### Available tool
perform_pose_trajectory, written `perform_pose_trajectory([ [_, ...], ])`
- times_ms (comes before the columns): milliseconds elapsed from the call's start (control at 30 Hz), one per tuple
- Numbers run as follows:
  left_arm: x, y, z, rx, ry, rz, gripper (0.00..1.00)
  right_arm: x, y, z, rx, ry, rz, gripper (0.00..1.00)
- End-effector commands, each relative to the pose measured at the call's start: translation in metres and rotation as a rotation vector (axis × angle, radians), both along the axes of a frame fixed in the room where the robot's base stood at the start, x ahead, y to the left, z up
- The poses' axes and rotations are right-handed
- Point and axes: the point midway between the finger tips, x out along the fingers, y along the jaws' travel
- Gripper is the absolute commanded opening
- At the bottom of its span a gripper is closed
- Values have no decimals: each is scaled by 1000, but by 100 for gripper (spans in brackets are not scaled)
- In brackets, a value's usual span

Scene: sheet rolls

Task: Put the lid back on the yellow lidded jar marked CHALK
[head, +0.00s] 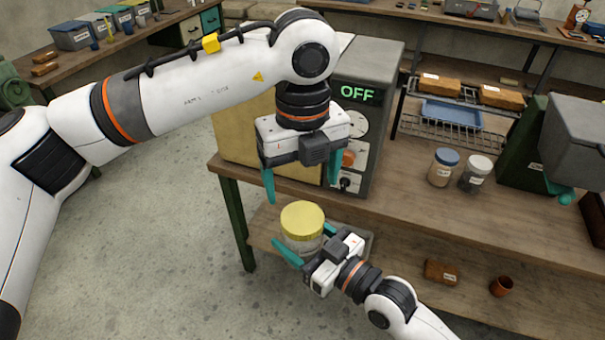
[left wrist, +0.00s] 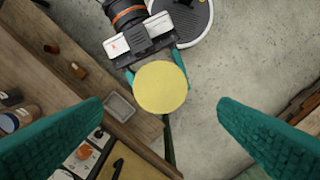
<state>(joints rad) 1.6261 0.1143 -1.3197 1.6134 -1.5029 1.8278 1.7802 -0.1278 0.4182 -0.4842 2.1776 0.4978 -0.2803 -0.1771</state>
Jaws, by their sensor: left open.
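The yellow lidded jar (head: 303,241) has a pale body under a round yellow lid (head: 302,217). The lid appears to sit flat on its top; the CHALK marking is not readable. My right gripper (head: 306,243) has its teal fingers around the jar's sides and holds it upright in front of the bench. My left gripper (head: 302,178) is open and empty above the jar, pointing down. In the left wrist view, the yellow lid (left wrist: 160,88) lies beyond and between my open left fingers, apart from them. The jar's body is hidden there.
A grey machine (head: 372,110) reading OFF stands on the workbench (head: 440,212), close behind my left gripper. A blue-lidded jar (head: 443,167) and a white-lidded jar (head: 475,173) stand to its right. A lower shelf (head: 410,265) holds a brown block and cup. The floor at left is clear.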

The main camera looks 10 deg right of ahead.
Motion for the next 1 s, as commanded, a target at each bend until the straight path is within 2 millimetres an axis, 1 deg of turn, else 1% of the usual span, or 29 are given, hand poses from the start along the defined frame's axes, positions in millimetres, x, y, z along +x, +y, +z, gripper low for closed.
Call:
perform_pose_trajectory([
  [333, 0, 0, 0, 0, 0, 10, 83, 0, 0, 1, 2, -2, 0, 4],
  [433, 0, 0, -5, 0, 1, 9, 83, 0, 0, 1, 2, -2, 0, 4],
  [567, 0, 1, -21, 2, 3, 9, 83, 0, 0, 1, 2, -2, 0, 4],
  [800, 0, 0, -59, 0, 2, 9, 83, 0, 0, 1, 2, -2, 0, 4],
  [900, 0, 1, -70, 1, 2, 9, 83, 0, 0, 1, 2, -2, 0, 4],
  [1000, 0, 0, -77, 0, 1, 9, 83, 0, 0, 1, 2, -2, 0, 4],
])
